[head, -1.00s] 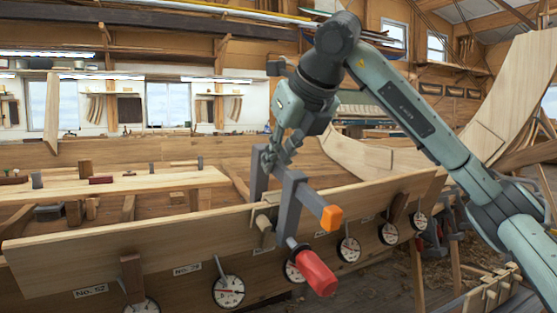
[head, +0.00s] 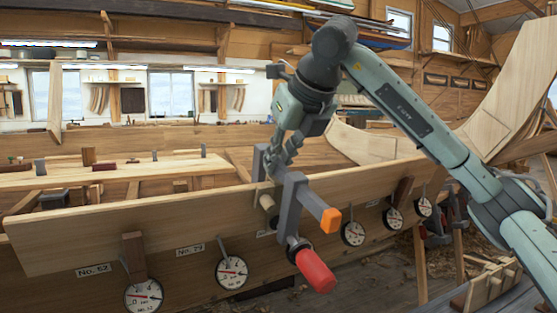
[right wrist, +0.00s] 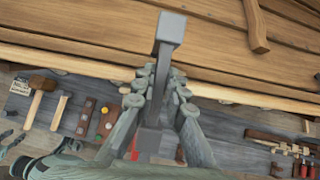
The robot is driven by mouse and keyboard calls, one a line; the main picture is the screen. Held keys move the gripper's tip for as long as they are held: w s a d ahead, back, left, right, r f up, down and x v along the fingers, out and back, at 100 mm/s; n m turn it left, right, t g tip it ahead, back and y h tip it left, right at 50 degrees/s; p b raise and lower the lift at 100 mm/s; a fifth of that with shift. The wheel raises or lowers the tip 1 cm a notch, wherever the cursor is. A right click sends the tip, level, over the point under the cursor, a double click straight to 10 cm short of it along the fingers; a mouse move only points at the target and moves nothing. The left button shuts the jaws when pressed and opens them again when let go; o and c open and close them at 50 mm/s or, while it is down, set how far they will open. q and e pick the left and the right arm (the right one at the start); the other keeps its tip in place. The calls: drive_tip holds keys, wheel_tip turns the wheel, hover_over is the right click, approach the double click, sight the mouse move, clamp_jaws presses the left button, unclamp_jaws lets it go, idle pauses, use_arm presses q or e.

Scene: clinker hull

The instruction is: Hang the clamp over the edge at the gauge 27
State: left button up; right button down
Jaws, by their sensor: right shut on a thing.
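The clamp (head: 288,208) is a grey frame with an orange tip and a red handle. My right gripper (head: 274,165) is shut on its upper part; the wrist view shows the fingers (right wrist: 160,88) around the grey bar (right wrist: 170,35). One grey leg passes behind the top edge of the light plank (head: 160,220); the screw and handle hang in front. Whether the clamp touches the plank I cannot tell. A dial gauge (head: 231,272) left of the clamp has a small label (head: 190,249), perhaps 27 or 29. The label behind the clamp is partly hidden. My left gripper is not in view.
More gauges line the plank: one at the left (head: 143,295) and others at the right (head: 353,233). A bench behind (head: 130,175) holds small blocks. The wrist view shows tools, including a mallet (right wrist: 42,85).

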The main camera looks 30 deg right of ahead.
drive_tip(key=shift+w+f, duration=0.15)
drive_tip(key=shift+f, duration=0.1)
idle(0.5)
drive_tip(key=shift+f+b, duration=0.1)
drive_tip(key=shift+b, duration=0.25)
idle(0.3)
drive_tip(key=c, duration=1.5)
unclamp_jaws()
drive_tip(key=shift+f, duration=0.15)
drive_tip(key=v, duration=1.2)
